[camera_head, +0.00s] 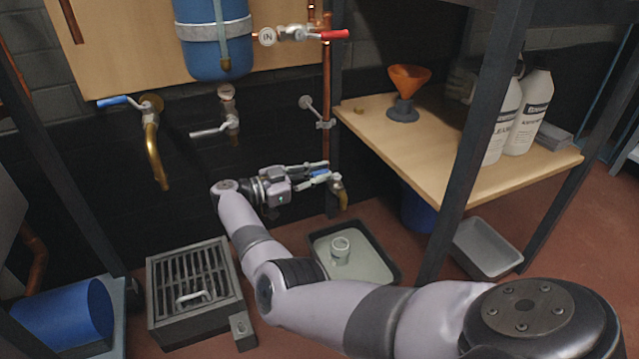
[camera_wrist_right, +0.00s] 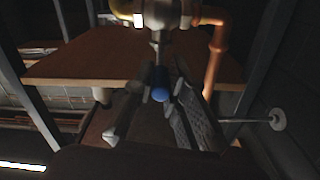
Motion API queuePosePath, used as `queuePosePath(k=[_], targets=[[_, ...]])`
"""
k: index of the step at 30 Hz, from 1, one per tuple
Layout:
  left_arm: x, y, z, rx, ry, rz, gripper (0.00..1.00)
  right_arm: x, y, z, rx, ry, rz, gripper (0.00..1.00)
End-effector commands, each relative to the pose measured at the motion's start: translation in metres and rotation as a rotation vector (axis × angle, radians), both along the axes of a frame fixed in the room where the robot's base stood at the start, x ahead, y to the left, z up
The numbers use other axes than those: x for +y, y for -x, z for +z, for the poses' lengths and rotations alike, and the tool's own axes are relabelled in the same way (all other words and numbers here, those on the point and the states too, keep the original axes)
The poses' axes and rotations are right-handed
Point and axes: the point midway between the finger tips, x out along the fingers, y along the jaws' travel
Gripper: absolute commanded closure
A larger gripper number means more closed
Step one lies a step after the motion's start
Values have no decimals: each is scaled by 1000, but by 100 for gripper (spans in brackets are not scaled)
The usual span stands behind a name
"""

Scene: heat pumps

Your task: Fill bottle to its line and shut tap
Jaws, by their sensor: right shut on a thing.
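A small pale bottle (camera_head: 340,252) stands upright in a shallow tray (camera_head: 392,272) on the floor; its line and water level are too small to make out. Above it is a tap with a brass spout (camera_head: 341,194) pointing down and a blue handle (camera_head: 319,174). My right gripper (camera_head: 308,174) is shut on the blue handle. In the right wrist view, the blue handle (camera_wrist_right: 160,84) lies between the two fingers, below the metal tap body (camera_wrist_right: 160,12). No stream of water can be made out. My left gripper is out of view.
A second blue-handled tap (camera_head: 113,101) and a red-handled valve (camera_head: 334,35) are on the wall. A floor drain (camera_head: 190,275) is left of the tray. A wooden shelf (camera_head: 415,150) holds an orange funnel (camera_head: 408,78) and white jugs (camera_head: 529,112). Dark posts (camera_head: 470,150) flank the space.

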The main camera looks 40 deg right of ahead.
Motion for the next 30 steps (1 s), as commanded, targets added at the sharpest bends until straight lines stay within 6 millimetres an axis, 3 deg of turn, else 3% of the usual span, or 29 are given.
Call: queuePosePath(k=[14,15,21,24,30], targets=[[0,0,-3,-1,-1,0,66,0,-2,-1,2,-6,-3,100],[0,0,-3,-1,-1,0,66,0,-2,-1,2,-6,-3,85],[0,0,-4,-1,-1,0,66,0,-2,-1,1,-5,-2,72],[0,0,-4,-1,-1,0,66,0,-2,-1,2,-4,-3,66],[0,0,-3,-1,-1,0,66,0,-1,0,1,-3,-7,66]])
